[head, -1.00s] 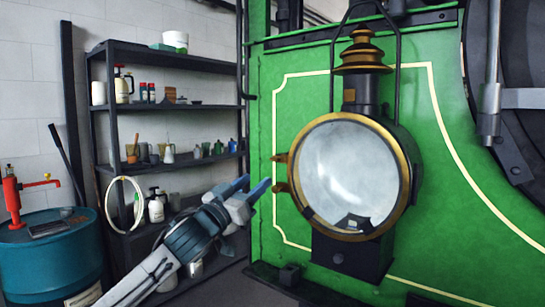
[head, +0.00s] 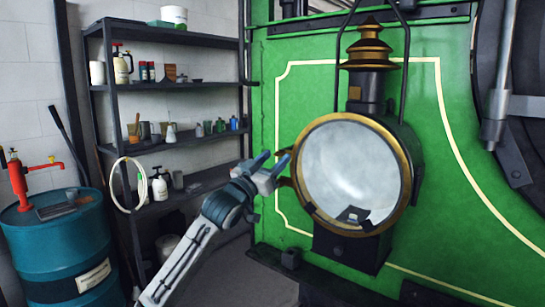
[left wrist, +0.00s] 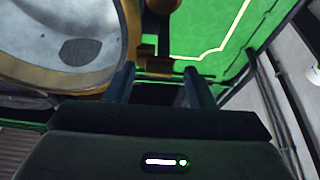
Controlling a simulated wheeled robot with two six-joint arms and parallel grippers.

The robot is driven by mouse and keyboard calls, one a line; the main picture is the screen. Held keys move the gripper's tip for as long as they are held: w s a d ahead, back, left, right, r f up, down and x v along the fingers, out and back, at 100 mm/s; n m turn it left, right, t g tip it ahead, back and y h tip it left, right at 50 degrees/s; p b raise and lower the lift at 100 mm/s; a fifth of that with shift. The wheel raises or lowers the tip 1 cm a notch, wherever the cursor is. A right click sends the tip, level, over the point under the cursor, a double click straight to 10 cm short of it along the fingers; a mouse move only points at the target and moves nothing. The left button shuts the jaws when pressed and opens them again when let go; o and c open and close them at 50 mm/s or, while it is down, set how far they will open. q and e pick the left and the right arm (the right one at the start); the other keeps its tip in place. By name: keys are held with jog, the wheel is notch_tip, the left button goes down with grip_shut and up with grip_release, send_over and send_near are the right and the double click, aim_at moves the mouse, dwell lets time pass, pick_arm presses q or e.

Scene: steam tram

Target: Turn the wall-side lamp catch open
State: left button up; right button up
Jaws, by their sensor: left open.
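The lamp (head: 350,170) has a round glass front with a brass rim and is mounted on the green tram panel. Two small brown fittings sit at its left, wall-side edge; the lower one (head: 285,182) shows just under my gripper, and the upper one is partly hidden by the fingertips. I cannot tell which is the catch. My left gripper (head: 273,160) is open, its blue fingertips close beside the rim. In the left wrist view a brown fitting (left wrist: 154,63) shows just beyond the gap between the fingers (left wrist: 160,88); contact is not clear. My right gripper is not in view.
A dark shelf rack (head: 165,84) with bottles and cups stands at the left against the wall. A blue drum (head: 60,245) with a red pump (head: 20,180) stands at the lower left. A dark ledge (head: 270,257) runs below the lamp.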

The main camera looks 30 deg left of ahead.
pick_arm(q)
jog(key=shift+d, duration=0.1)
jog(key=shift+c, duration=0.2)
jog(key=c, duration=1)
jog(key=shift+o, duration=0.2)
jog(key=n+y+b, duration=0.2)
jog(key=n, duration=0.2)
jog(key=n+g+y+b, duration=0.1)
jog(key=n+b, duration=0.1)
jog(key=n, duration=0.2)
jog(key=n+y+b, duration=0.2)
jog(key=n, duration=0.2)
jog(key=shift+d+r+g+y, duration=0.25)
jog(key=shift+g+y, duration=0.05)
jog(key=shift+g, duration=0.1)
jog(key=n, duration=0.2)
jog(key=n+g+y+b, duration=0.1)
jog(key=n, duration=0.1)
jog(key=shift+r+n, duration=0.2)
jog(key=shift+n, duration=0.1)
jog(key=n+g, duration=0.2)
jog(key=n, duration=0.2)
jog(key=shift+r+y+b, duration=0.15)
jog(key=shift+y+b, duration=0.25)
jog(key=shift+r+n+g, duration=0.1)
jog(key=shift+n+g, duration=0.2)
jog(key=shift+n, duration=0.5)
